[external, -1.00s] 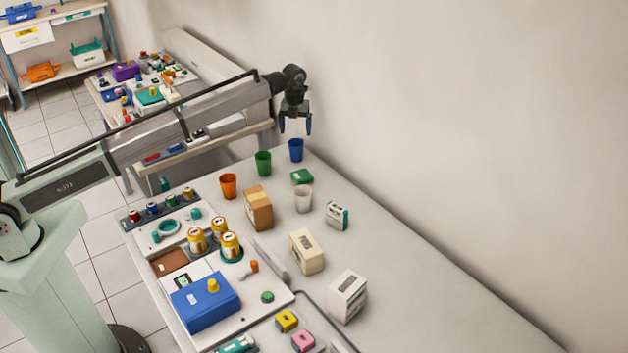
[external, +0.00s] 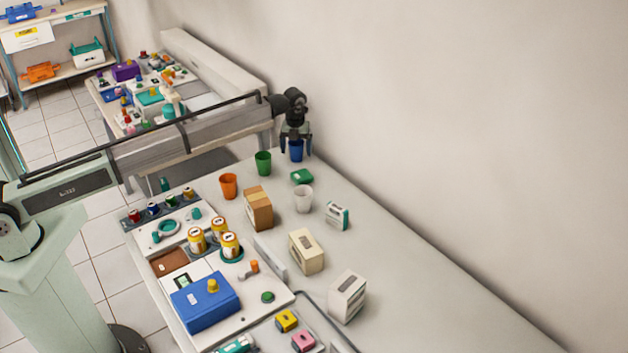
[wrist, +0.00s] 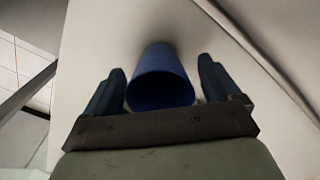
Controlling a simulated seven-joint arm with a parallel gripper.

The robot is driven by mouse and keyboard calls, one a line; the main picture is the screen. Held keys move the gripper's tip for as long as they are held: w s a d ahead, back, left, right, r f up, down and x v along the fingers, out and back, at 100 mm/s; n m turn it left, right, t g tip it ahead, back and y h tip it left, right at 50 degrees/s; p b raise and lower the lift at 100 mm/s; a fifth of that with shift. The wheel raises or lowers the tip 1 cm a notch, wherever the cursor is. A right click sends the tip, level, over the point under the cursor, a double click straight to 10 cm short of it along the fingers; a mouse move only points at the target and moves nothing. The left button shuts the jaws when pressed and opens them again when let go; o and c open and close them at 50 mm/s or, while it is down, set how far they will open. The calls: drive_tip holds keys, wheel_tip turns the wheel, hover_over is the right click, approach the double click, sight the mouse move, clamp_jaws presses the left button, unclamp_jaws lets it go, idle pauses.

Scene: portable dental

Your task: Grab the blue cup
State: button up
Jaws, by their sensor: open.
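The blue cup (external: 296,152) stands upright at the far end of the white table, close to the wall. My gripper (external: 296,150) is open and lowered over it, with a finger on each side of the cup. In the wrist view the blue cup (wrist: 160,80) shows between the two open fingers of my gripper (wrist: 165,85), its open rim toward the camera. A gap shows on each side between the fingers and the cup. Part of the cup's upper edge is hidden by my gripper in the external view.
A green cup (external: 263,163) stands just left of the blue cup. The wall (external: 450,130) is close on the right. The table's right part is fairly clear.

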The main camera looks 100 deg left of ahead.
drive_tip(key=shift+c, duration=0.2)
drive_tip(key=c, duration=1)
drive_tip(key=shift+c, duration=0.2)
drive_tip(key=shift+r, duration=0.1)
